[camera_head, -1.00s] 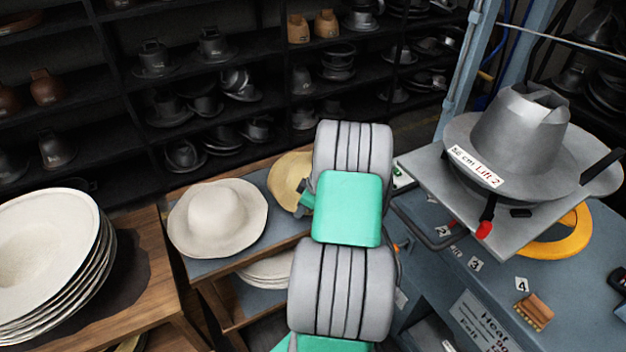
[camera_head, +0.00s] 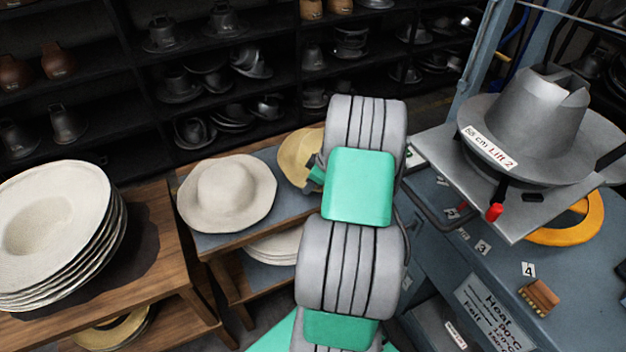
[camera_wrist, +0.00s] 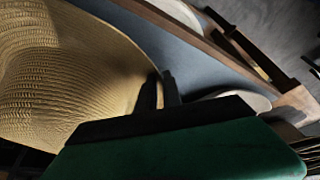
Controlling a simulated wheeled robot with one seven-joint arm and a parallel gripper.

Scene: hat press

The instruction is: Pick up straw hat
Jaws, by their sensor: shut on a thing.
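The straw hat (camera_head: 296,158) is yellow-tan and sits at the right end of the small shelf's grey top, beside a cream felt hat (camera_head: 228,193). My arm hides its right part in the head view. In the wrist view, the woven straw hat (camera_wrist: 70,65) fills the left side. My gripper (camera_wrist: 160,90) is at the hat's brim edge, its dark fingers shut on the brim. In the head view, my gripper is mostly hidden by my grey and green arm. I cannot tell whether the hat is lifted off the surface.
A stack of cream hats (camera_head: 55,235) stands on a wooden table at left. At right, a metal hat press (camera_head: 530,125) stands on a blue bench with a yellow ring (camera_head: 570,222) and a brush (camera_head: 538,297). Dark shelves of hat moulds line the back.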

